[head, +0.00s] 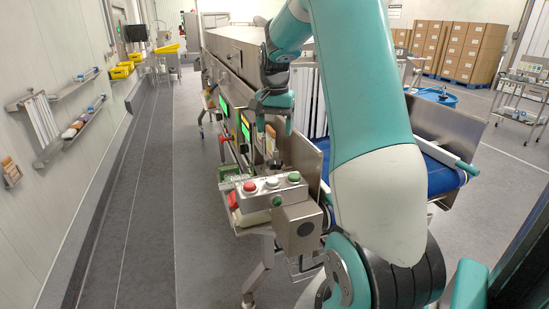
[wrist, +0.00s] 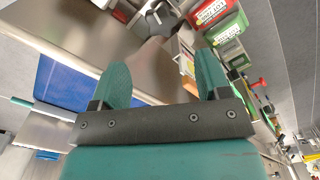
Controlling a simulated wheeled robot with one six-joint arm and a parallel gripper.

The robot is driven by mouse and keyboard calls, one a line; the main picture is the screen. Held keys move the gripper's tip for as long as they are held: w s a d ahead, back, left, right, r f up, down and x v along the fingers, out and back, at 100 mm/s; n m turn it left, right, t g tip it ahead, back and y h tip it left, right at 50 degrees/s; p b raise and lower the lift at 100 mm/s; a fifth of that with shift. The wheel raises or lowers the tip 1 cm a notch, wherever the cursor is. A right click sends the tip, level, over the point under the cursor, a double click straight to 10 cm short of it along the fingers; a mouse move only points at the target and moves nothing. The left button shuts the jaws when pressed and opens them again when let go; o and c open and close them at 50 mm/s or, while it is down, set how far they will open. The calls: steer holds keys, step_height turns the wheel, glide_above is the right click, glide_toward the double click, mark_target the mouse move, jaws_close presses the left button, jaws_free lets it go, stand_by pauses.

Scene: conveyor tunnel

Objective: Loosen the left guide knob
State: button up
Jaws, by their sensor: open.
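My gripper (head: 275,122) hangs above the side of the steel conveyor tunnel in the head view, close to its green-lit panels. In the wrist view its two green fingers stand apart, with nothing between the tips of my gripper (wrist: 161,75). A dark, lobed knob-like part (wrist: 158,18) shows beyond the fingers at the top of the wrist view, apart from them. I cannot tell for sure whether it is the left guide knob. No guide knob can be made out clearly in the head view, where my arm hides much of the conveyor.
A control box (head: 268,187) with red, white and green buttons stands below my gripper. The blue belt (head: 440,176) lies right of my arm. A red bin (wrist: 210,12) and a green bin (wrist: 228,36) show in the wrist view. The floor aisle (head: 145,200) at left is clear.

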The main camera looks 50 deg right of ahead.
mark_target(274, 162)
step_height(274, 162, down, 10)
steer(key=shift+a+f+p, duration=0.1)
steer(key=shift+f+p, duration=0.15)
steer(key=shift+p, duration=0.75)
